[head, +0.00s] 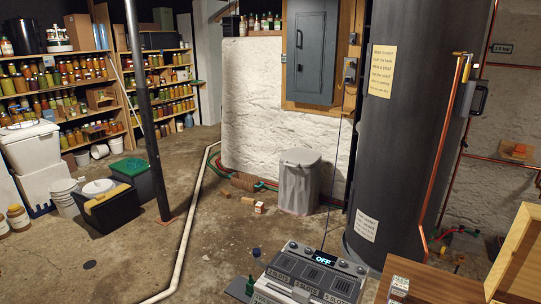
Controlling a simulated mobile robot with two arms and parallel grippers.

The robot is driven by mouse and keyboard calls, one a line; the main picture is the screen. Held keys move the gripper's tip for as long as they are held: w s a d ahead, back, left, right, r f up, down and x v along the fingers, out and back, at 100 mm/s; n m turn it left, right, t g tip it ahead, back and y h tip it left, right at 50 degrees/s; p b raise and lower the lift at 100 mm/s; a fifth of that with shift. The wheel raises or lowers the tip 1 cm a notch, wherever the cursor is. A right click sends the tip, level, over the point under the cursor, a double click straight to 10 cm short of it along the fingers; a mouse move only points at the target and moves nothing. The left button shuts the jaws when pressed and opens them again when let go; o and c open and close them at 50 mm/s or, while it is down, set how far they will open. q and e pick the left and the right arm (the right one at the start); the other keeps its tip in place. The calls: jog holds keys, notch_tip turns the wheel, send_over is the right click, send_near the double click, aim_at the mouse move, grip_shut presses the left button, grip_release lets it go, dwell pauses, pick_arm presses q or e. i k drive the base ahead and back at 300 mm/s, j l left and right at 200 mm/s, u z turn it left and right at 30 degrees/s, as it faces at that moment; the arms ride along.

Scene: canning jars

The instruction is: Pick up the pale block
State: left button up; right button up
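A small pale block (259,207) with a brownish marking lies on the concrete floor in front of the grey lidded bin. Another small pale, box-shaped thing (399,287) with dark marks on its sides sits at the left edge of a brown wooden surface at the bottom right. I cannot tell which of the two the task means. Neither of my grippers shows in the head view.
A white pipe (190,225) crosses the floor. A dark post (146,110) stands left. Jar shelves line the back left.

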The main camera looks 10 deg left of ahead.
aim_at(245, 201)
jog(key=i+j+u, duration=0.2)
jog(key=u, duration=0.2)
jog(key=i+j+u, duration=0.5)
jog(key=u, duration=0.25)
jog(key=i+u, duration=0.35)
jog(key=i+j, duration=0.1)
jog(key=i, duration=0.3)
jog(key=i+j, duration=0.1)
jog(key=i, duration=0.25)
jog(key=i+l+z, duration=0.15)
jog(key=i+z, duration=1)
jog(key=i+j+z, duration=0.35)
jog(key=i+z, duration=0.15)
jog(key=i, duration=0.2)
jog(key=i+j+z, duration=0.2)
jog(key=i+u, duration=0.1)
jog(key=i, duration=0.2)
